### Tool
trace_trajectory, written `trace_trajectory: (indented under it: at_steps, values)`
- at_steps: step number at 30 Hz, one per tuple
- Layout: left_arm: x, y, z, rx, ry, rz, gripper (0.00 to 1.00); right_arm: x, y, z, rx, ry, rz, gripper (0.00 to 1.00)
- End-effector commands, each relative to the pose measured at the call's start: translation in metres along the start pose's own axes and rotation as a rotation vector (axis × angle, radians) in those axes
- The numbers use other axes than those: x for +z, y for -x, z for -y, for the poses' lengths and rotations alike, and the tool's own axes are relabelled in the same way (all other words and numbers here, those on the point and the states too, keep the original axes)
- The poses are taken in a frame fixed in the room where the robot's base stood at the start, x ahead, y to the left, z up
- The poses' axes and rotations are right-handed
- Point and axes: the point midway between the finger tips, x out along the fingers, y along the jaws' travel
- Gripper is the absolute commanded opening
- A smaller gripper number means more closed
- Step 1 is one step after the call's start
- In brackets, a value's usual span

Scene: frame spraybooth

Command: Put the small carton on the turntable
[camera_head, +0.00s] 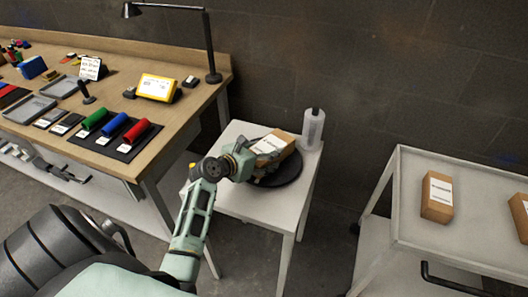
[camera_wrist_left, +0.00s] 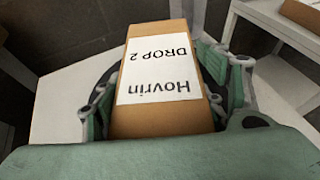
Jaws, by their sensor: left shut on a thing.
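A small brown carton (camera_head: 273,145) with a white label is held over the black round turntable (camera_head: 284,177) on the small white table. In the left wrist view the carton (camera_wrist_left: 158,119) fills the middle, its label reading "Hovrin DROP 2". My left gripper (camera_head: 262,153) is shut on the carton, with a finger on each side of it. The carton hides part of the turntable, and I cannot tell whether it touches the turntable's top. My right gripper is not in view.
A white bottle (camera_head: 313,130) stands at the white table's (camera_head: 236,205) back right corner, close to the carton. A cart (camera_head: 402,205) at right carries brown cartons (camera_head: 437,197). A workbench (camera_head: 182,108) with a lamp (camera_head: 211,45) and coloured rollers stands at left.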

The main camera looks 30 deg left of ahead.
Motion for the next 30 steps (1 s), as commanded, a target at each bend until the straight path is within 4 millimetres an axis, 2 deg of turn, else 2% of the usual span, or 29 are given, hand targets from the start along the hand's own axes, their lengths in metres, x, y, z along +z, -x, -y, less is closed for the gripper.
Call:
trace_trajectory:
  at_steps: [1, 7, 19, 23, 30]
  values:
    - [0.000, 0.000, 0.000, 0.000, 0.001, 0.000, 0.69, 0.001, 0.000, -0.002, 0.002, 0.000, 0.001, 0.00]
    - [0.000, 0.000, 0.000, 0.000, 0.001, 0.000, 0.85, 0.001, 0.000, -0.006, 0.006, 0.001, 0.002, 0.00]
    - [0.003, 0.003, 0.000, 0.001, -0.001, 0.000, 0.85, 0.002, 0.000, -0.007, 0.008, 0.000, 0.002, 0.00]
    - [0.002, 0.022, 0.000, 0.002, 0.000, -0.001, 0.85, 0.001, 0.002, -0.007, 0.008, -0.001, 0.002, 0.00]
    - [0.001, 0.074, -0.001, 0.002, -0.001, -0.001, 0.85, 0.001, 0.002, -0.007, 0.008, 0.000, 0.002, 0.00]
